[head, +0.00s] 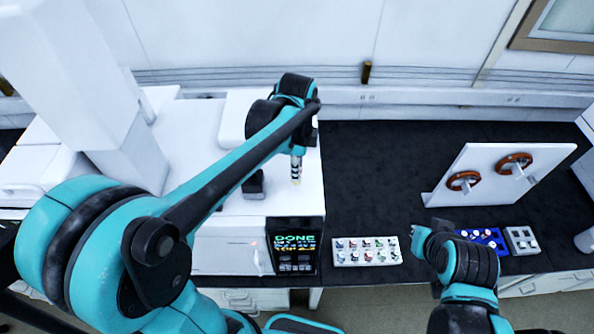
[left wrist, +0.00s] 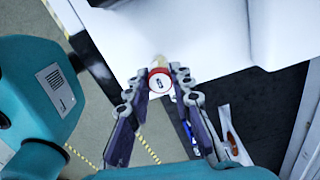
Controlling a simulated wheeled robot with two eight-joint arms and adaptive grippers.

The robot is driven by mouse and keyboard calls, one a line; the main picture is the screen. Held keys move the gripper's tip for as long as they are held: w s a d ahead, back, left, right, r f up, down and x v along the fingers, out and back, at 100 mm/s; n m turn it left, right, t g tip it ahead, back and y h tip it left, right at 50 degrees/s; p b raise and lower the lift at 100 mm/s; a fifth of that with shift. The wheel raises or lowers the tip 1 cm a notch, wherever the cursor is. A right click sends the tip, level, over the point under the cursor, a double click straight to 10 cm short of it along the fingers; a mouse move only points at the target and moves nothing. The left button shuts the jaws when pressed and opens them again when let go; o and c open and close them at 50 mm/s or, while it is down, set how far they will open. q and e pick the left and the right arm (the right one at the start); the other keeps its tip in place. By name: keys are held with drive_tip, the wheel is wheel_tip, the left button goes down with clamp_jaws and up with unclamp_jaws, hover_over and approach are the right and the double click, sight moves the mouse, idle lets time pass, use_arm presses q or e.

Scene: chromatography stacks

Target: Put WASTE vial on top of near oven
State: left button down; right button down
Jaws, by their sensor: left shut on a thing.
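In the left wrist view a vial with a red-rimmed white cap (left wrist: 159,82) sits between the fingers of my left gripper (left wrist: 160,88), which is shut on it. The cap's marking is too small to read. In the head view my left gripper (head: 296,170) points down over the white top of the near oven (head: 225,207), with a pale, yellowish end of the vial (head: 296,181) at its tips. I cannot tell whether the vial touches the top. My right gripper (head: 420,240) is by the vial tray; its fingers are not clear.
A dark display (head: 294,245) reading DONE is on the oven's front. A small black part (head: 253,186) is on its top. A white tray of several vials (head: 367,260), a blue rack (head: 481,238), a grey block (head: 521,240) and a white panel (head: 480,170) stand on the black bench.

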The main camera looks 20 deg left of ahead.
use_arm(q)
wheel_tip(320, 180, down, 2)
drive_tip(key=shift+w+f, duration=0.1)
drive_tip(key=shift+w, duration=0.05)
drive_tip(key=c, duration=1.3)
unclamp_jaws()
drive_tip(key=shift+f, duration=0.1)
